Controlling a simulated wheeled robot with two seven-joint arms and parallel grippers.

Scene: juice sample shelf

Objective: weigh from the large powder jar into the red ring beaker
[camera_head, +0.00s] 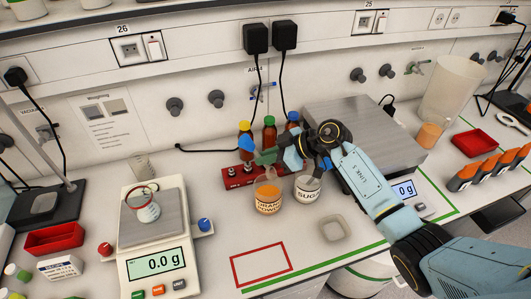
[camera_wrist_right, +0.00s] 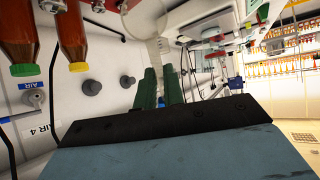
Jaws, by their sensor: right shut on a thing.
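An orange powder jar (camera_head: 268,203) and a white jar labelled SUGAR (camera_head: 307,191) stand side by side mid-bench. My right gripper (camera_head: 266,158) is above the orange jar, its green fingers shut on a pale scoop. The scoop (camera_wrist_right: 158,48) shows between the fingers in the wrist view; its far end is hard to make out. A beaker with a red ring (camera_head: 147,211) stands on the pan of the left balance (camera_head: 152,262), which reads 0.0 g. My left gripper is not in view.
A red rack (camera_head: 234,181) and capped brown bottles (camera_head: 269,135) stand behind the jars. A larger balance (camera_head: 365,130) is behind my right arm. A small clear dish (camera_head: 334,229) lies in front. The red-outlined area (camera_head: 262,265) is empty.

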